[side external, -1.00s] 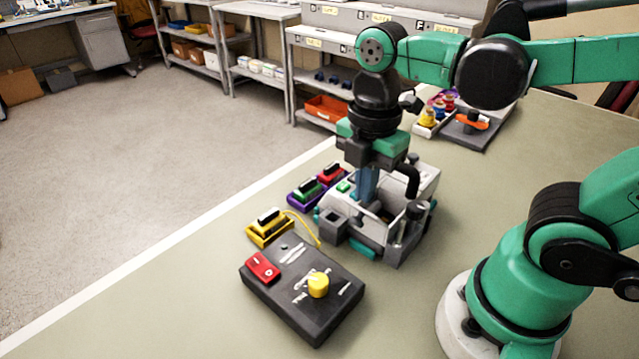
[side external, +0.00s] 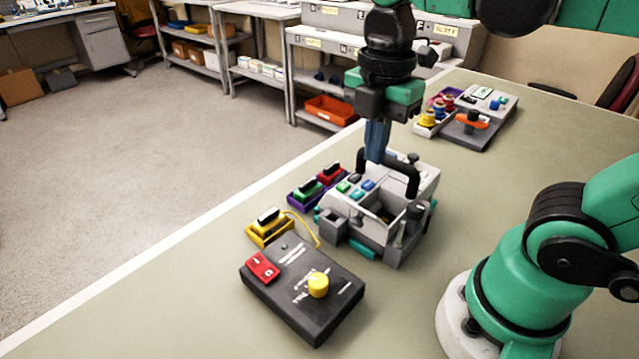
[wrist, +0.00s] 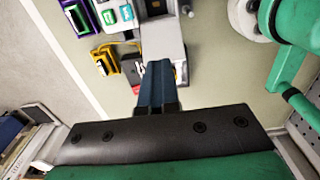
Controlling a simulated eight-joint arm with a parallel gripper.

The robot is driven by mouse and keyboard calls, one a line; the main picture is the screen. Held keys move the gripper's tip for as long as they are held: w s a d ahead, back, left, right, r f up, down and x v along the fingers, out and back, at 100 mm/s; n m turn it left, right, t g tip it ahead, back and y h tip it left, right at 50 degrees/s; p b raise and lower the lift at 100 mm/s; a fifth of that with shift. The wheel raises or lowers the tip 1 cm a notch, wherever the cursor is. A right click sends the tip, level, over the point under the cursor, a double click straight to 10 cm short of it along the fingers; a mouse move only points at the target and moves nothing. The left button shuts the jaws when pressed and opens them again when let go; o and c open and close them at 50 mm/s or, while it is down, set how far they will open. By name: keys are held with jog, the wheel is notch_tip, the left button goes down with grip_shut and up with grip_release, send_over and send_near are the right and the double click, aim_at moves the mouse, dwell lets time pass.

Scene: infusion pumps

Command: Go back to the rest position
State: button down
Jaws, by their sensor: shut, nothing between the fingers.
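My gripper (side external: 376,152) is shut and empty, with its blue fingers pointing down above the back part of the infusion pump. In the wrist view my gripper (wrist: 158,68) shows as shut blue fingers over the pump. The white and grey infusion pump (side external: 412,209) stands upright on the table, with coloured buttons on its top and a black handle-like tube (side external: 413,180) at its back right. The fingertips appear just above the pump in the side view; whether they touch it cannot be told.
A dark box (side external: 318,322) with a red switch and yellow knob sits in front. A yellow clip block (side external: 270,232) and purple-based red and green blocks (side external: 305,198) lie left of the pump. A tray of coloured pieces (side external: 428,128) and a grey panel (side external: 478,135) stand behind.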

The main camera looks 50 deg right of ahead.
jog(key=w+f+m+t, duration=0.4)
jog(key=m+t, duration=0.3)
jog(key=m, duration=1.1)
jog(key=shift+w+d+f, duration=0.3)
jog(key=shift+w+d, duration=0.1)
jog(key=shift+w, duration=0.1)
jog(key=c, duration=1.2)
grip_release()
jog(key=shift+o, duration=0.4)
jog(key=shift+w+a+r+n, duration=0.2)
jog(key=shift+w+r+n, duration=0.15)
jog(key=shift+n, duration=0.35)
jog(key=n+g, duration=0.7)
jog(key=n, duration=1)
send_near(268, 214)
jog(key=shift+f, duration=2.7)
